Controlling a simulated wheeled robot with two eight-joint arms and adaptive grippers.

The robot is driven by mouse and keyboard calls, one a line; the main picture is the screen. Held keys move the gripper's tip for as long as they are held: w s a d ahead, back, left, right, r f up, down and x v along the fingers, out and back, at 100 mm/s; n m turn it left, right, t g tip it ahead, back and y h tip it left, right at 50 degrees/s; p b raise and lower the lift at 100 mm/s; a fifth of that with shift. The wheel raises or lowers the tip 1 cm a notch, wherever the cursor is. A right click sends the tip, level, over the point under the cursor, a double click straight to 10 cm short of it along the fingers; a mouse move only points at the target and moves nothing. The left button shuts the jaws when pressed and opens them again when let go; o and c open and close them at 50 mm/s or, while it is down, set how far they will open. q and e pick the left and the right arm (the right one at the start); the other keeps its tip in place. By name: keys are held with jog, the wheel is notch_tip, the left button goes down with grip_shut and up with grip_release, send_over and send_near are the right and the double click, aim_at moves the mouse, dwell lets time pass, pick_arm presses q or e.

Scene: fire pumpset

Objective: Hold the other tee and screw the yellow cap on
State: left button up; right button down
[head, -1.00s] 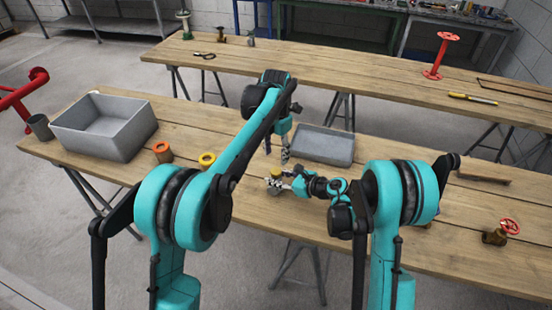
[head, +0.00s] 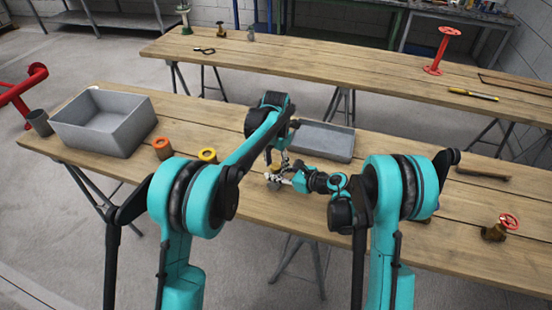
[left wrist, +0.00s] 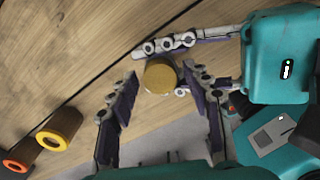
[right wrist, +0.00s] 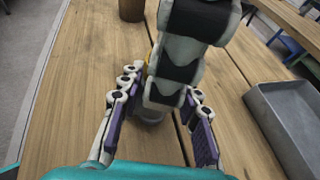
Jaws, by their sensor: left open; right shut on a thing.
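The yellow cap (left wrist: 160,75) shows as a round yellow-brown top in the left wrist view. It sits on top of the grey tee (right wrist: 150,116), which is mostly hidden by fingers in the right wrist view. I cannot tell whether its thread is engaged. My right gripper (right wrist: 158,105) is shut on the tee and holds it at the near side of the front table. My left gripper (left wrist: 165,95) is open above the cap, with its fingers pointing down to either side of it. In the head view, the left gripper (head: 277,160) hangs just above the right gripper (head: 281,181).
An orange-ringed fitting (head: 162,147) and a yellow-ringed fitting (head: 207,156) stand left on the table (head: 230,205). A large grey bin (head: 100,130) is at the far left, and a shallow grey tray (head: 325,148) lies behind the grippers. A red-wheeled valve (head: 495,230) is at right.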

pick_arm(q)
grip_shut()
jog(key=shift+o, duration=0.4)
grip_release()
jog(key=shift+r, duration=2.2)
jog(key=o, duration=0.6)
jog(key=shift+c, duration=0.2)
jog(key=shift+r, duration=0.1)
